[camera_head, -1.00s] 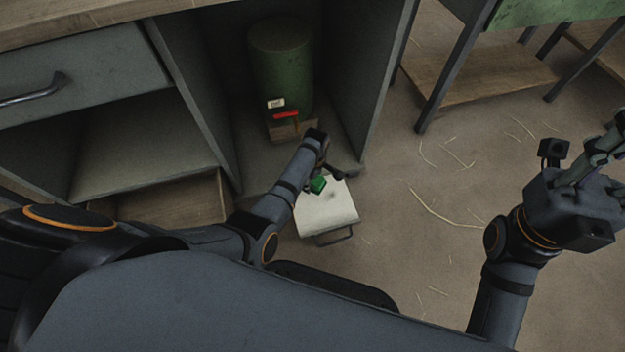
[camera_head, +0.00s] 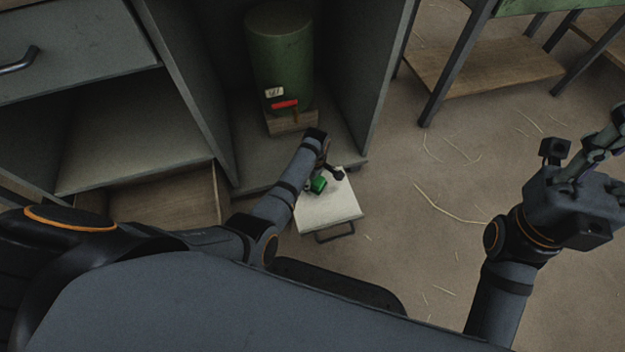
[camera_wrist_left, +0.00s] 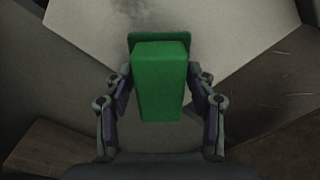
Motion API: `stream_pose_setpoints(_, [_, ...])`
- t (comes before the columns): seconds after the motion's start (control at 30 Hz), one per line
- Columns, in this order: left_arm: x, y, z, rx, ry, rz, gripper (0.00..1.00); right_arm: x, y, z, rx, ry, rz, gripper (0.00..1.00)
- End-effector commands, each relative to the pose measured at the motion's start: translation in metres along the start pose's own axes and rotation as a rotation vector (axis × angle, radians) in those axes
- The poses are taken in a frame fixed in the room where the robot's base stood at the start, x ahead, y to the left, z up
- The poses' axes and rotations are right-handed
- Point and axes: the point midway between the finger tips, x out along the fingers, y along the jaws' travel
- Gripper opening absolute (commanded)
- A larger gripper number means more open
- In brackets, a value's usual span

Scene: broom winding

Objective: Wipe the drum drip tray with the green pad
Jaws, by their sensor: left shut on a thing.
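The drip tray (camera_head: 328,213) is a pale, square, flat tray with a dark handle at its front edge, lying on the floor before the open cabinet bay. The green pad (camera_head: 318,185) is over the tray's left back part. In the left wrist view the green pad (camera_wrist_left: 160,82) is a block with a wider flat base, between the fingers of my left gripper (camera_wrist_left: 161,105), which is shut on it. A dark smudge (camera_wrist_left: 200,18) marks the tray surface beyond the pad. I cannot tell whether the pad touches the tray. My right gripper (camera_head: 604,140) is at the right edge, partly cut off.
A green drum (camera_head: 281,60) with a red tap handle (camera_head: 284,104) stands on a wooden block inside the cabinet. The cabinet's side wall (camera_head: 385,75) rises right of it. Straw bits (camera_head: 445,207) litter the open floor to the right, below a workbench with a wooden shelf (camera_head: 480,70).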

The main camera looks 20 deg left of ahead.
Motion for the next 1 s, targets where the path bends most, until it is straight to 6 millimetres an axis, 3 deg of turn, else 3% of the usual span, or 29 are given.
stream_pose_setpoints(1.0, [0.020, 0.000, 0.001, 0.000, 0.000, 0.000, 0.05, -0.012, -0.001, 0.001, 0.000, 0.002, 0.001, 0.34])
